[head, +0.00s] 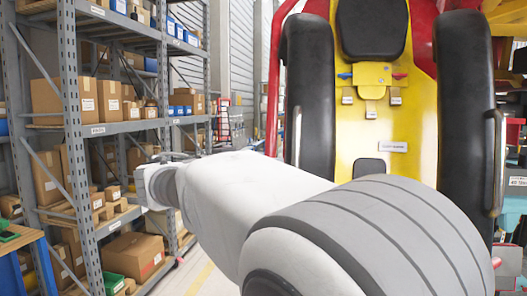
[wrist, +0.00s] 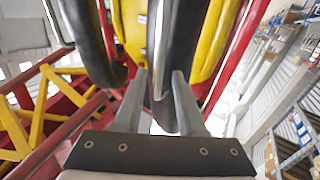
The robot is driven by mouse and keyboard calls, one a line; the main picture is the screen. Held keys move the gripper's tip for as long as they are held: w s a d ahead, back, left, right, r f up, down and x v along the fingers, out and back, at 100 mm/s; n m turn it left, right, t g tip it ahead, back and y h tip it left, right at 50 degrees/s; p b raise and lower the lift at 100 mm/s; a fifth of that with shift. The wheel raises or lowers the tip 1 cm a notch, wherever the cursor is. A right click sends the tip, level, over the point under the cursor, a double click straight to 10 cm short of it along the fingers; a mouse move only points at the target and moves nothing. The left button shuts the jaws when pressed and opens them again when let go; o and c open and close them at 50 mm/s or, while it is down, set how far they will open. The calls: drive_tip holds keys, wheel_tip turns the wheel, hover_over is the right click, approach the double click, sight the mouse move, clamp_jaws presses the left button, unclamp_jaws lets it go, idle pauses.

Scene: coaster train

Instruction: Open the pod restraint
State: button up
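The pod restraint is a pair of thick black padded bars, left (head: 311,95) and right (head: 463,100), flanking a yellow seat back (head: 375,135) in the head view. A metal handle runs along the outer side of each bar, left (head: 297,135) and right (head: 494,160). In the wrist view my gripper (wrist: 159,73) is open, its two grey fingers apart. A black restraint bar (wrist: 178,45) and a silver handle (wrist: 157,50) show between and beyond the fingertips. I cannot tell whether the fingers touch them. The head view does not show my gripper.
Grey shelving (head: 125,125) with cardboard boxes stands at the left of the head view. Red and yellow frame beams (wrist: 40,115) lie left in the wrist view. A black headrest (head: 371,28) tops the seat. My arm covers the lower middle of the head view.

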sight(293, 157)
drive_tip(key=p+x, duration=0.2)
drive_tip(key=x, duration=0.8)
drive_tip(key=shift+p, duration=0.4)
clamp_jaws()
idle(0.8)
